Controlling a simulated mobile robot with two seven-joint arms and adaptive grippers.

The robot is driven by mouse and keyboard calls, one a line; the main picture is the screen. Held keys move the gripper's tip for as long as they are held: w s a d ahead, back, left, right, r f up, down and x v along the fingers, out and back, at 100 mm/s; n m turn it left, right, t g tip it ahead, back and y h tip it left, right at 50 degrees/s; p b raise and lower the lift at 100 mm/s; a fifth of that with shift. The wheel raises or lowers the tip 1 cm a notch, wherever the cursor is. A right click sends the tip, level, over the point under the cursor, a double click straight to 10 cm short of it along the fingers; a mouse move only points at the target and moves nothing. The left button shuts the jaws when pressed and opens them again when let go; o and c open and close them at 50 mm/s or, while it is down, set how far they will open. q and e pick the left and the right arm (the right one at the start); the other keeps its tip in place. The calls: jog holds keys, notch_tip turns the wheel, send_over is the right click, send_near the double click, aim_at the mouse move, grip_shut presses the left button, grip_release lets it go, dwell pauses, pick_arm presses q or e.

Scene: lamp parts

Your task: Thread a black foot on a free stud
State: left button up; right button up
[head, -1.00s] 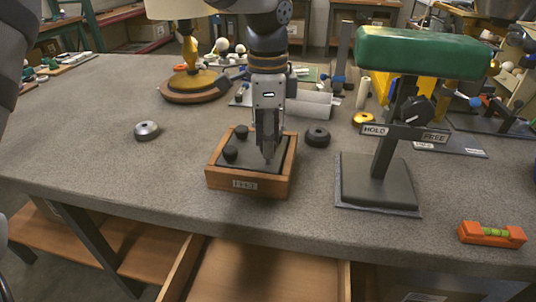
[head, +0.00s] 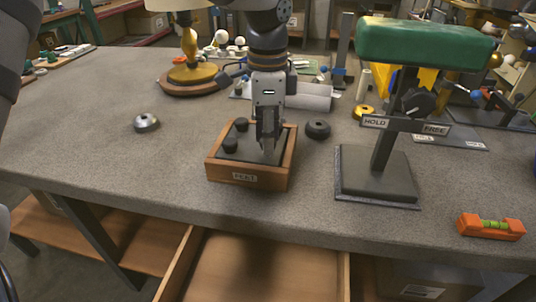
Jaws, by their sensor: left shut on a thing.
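My left gripper (head: 267,138) points straight down into the small wooden tray (head: 247,178), which has a dark inside and a label on its front. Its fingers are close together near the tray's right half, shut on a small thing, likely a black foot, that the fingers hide. Two black feet stand in the tray's left half, one at the back (head: 241,124) and one nearer the front (head: 230,145). I cannot make out a free stud in this view. My right gripper is out of view.
A green padded block (head: 425,45) on a dark stand (head: 375,175) with HOLD and FREE labels is to the right. A black ring (head: 318,130) lies right of the tray, a silver round part (head: 146,123) left. An orange level (head: 491,227) is near the front edge.

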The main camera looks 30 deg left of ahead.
pick_arm(q)
jog(key=shift+o, duration=0.5)
jog(key=shift+f, duration=0.65)
dwell(0.6)
grip_shut()
jog(key=shift+f, duration=0.15)
